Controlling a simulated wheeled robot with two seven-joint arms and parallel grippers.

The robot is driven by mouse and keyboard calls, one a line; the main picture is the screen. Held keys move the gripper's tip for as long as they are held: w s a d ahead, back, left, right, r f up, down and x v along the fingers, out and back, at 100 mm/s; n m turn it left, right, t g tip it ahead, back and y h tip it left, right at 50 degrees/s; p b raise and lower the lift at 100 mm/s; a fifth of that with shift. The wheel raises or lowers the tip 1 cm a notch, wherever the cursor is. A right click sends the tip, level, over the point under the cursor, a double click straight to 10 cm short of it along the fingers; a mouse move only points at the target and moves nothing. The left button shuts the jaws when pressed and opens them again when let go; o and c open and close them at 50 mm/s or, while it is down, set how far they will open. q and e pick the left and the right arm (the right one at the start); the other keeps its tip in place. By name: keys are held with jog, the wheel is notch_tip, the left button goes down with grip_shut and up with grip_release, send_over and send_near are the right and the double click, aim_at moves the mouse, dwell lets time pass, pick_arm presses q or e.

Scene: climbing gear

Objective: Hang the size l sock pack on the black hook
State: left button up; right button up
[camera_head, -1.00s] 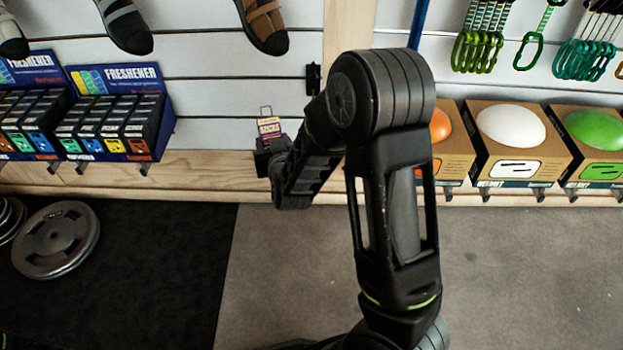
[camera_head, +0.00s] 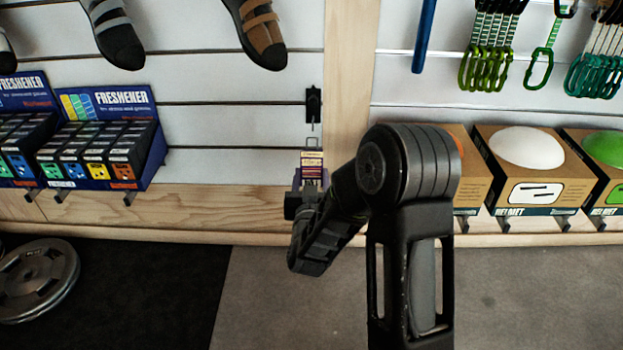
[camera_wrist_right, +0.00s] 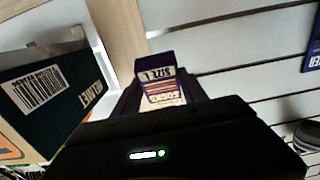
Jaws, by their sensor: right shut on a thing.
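The sock pack (camera_head: 312,165) is small, with a purple, white and yellow label. My right gripper (camera_head: 308,184) is shut on it and holds it upright in front of the slatwall. The hook's prong is too small to judge. My left gripper is in neither view.
Freshener boxes (camera_head: 100,150) stand on the left, and helmet boxes (camera_head: 530,172) on the right. A wooden post (camera_head: 347,80) runs beside the hook. Bare slatwall lies left of the hook.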

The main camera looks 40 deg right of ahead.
jog(key=shift+w+d, duration=0.1)
jog(key=f+x, duration=0.1)
jog(key=x, duration=0.8)
jog(key=shift+w+d+f+b, duration=0.2)
jog(key=shift+f+b, duration=0.1)
jog(key=shift+b, duration=0.1)
dwell(0.5)
dwell(0.5)
jog(key=o, duration=1.5)
